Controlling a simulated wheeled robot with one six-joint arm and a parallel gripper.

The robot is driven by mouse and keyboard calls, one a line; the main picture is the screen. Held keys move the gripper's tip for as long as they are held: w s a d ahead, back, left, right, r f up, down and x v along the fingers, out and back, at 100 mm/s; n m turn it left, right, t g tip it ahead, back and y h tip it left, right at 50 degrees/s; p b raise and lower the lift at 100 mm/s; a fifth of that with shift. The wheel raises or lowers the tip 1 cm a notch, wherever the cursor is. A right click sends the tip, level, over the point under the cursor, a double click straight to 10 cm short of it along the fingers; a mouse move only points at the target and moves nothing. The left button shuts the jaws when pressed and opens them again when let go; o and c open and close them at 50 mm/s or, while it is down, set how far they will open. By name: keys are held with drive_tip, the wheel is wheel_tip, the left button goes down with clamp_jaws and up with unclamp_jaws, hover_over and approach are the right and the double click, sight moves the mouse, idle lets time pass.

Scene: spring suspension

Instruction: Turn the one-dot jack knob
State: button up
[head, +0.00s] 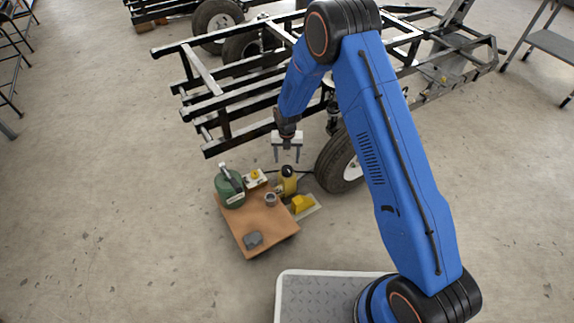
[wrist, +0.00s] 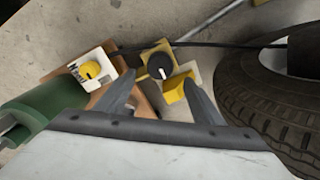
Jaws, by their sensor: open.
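A yellow jack-like body (head: 289,186) with a dark top stands at the back right of a small brown table. In the wrist view, a round black knob (wrist: 159,65) with a pale pointer mark sits on a yellow body. A second, yellow knob (wrist: 91,70) sits on a white labelled box, which also shows in the head view (head: 255,178). I cannot make out dots on either knob. My gripper (head: 287,160) points down above the yellow body, open and empty. In the wrist view its fingers (wrist: 160,84) are spread, with the black knob beyond and between them, apart from both.
The brown table (head: 266,225) also bears a green canister (head: 229,188), a small cup (head: 270,199) and a grey lump (head: 253,240). A yellow wedge (head: 301,203) lies beside it. A tyre (head: 342,163) and black frame (head: 230,100) stand close by.

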wheel_tip(320, 180, up, 9)
idle(0.3)
idle(0.5)
